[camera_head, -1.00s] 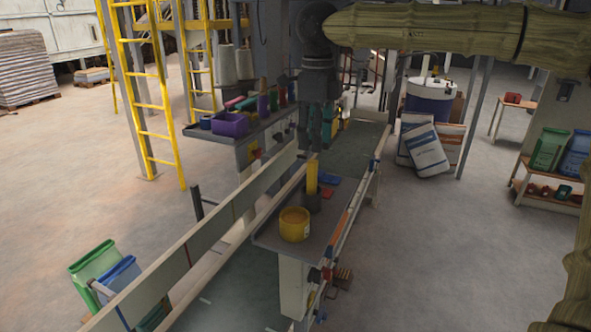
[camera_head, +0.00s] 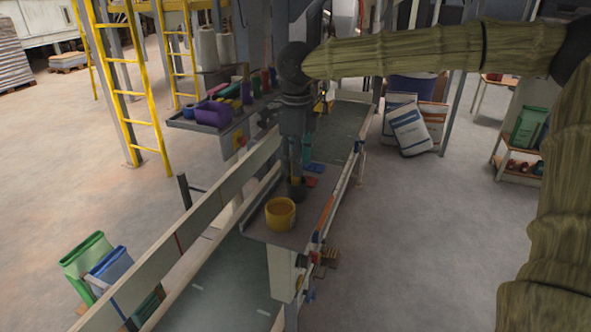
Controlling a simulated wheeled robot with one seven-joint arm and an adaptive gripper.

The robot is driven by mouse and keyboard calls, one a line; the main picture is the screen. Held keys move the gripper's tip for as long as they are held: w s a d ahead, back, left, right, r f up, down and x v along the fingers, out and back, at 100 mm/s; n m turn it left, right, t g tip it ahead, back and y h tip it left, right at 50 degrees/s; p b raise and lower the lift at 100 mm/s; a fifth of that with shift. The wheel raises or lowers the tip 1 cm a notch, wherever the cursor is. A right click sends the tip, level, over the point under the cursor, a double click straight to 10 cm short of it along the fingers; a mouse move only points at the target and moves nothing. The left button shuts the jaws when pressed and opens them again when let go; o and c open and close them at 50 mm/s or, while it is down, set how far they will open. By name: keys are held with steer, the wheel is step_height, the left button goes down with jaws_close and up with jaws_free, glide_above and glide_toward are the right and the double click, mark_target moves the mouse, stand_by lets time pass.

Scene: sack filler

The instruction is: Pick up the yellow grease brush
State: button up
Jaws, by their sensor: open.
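The yellow grease brush (camera_head: 296,182) stands upright in a small dark holder (camera_head: 297,194) on the grey shelf (camera_head: 262,233) beside the conveyor. Only a small yellow part of it shows. My gripper (camera_head: 296,172) points down directly over the brush, its open fingers overlapping the brush's upper part in the picture. The fingers hide most of the brush, and I cannot tell whether they touch it.
A yellow tub (camera_head: 281,214) stands just in front of the holder on the shelf. Blue and red flat items (camera_head: 313,174) lie behind. A purple bin (camera_head: 213,114) sits on the shelf at left. The conveyor rail (camera_head: 190,225) runs alongside.

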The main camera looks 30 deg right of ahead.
steer(key=shift+s+f, duration=0.3)
steer(key=shift+s, duration=0.15)
steer(key=shift+f, duration=0.3)
steer(key=shift+w+f, duration=0.55)
steer(key=shift+w, duration=0.05)
steer(key=shift+s+r, duration=0.2)
steer(key=shift+s, duration=0.15)
steer(key=c, duration=0.4)
steer(key=shift+s, duration=0.1)
steer(key=c, duration=0.4)
steer(key=shift+w, duration=0.2)
jaws_close()
